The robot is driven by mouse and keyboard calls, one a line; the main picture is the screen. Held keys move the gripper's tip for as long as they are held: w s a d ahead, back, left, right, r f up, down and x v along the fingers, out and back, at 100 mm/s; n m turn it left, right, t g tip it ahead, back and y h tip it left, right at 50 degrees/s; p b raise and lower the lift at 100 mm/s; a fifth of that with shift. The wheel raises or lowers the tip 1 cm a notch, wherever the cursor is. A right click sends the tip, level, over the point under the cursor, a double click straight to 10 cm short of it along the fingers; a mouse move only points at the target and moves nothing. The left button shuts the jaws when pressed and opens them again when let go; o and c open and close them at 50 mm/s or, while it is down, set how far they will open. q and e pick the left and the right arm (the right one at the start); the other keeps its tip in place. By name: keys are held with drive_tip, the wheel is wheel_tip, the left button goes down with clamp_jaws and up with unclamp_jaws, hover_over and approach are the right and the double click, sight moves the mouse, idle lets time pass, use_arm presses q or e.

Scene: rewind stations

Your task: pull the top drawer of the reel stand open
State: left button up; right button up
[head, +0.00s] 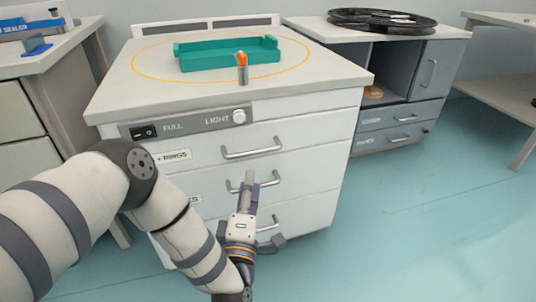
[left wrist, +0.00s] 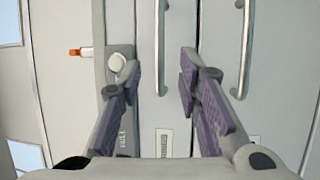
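The white drawer cabinet (head: 300,118), which I take as the reel stand, has a FULL/LIGHT panel on its front edge and three drawers, all shut. The top drawer (head: 205,153) has a label reading RINGS and a bar handle (head: 252,149). My left gripper (head: 250,178) is open and empty in front of the drawers. In the left wrist view the left gripper's fingers (left wrist: 160,65) stand either side of the top drawer's handle (left wrist: 161,30). I cannot tell how far they are from it. My right gripper is not in view.
A green tray (head: 225,60) and a small orange-tipped item (head: 242,68) stand on the cabinet top. A grey cabinet (head: 432,75) with a black reel (head: 380,20) stands behind right. A workbench (head: 50,55) is at left. The floor (head: 430,220) at right is clear.

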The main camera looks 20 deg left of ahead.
sight(254, 154)
use_arm(q)
drive_tip(key=b+x, duration=0.2)
drive_tip(key=x, duration=0.8)
drive_tip(key=shift+w+a, duration=0.1)
drive_tip(key=shift+w, duration=0.05)
clamp_jaws()
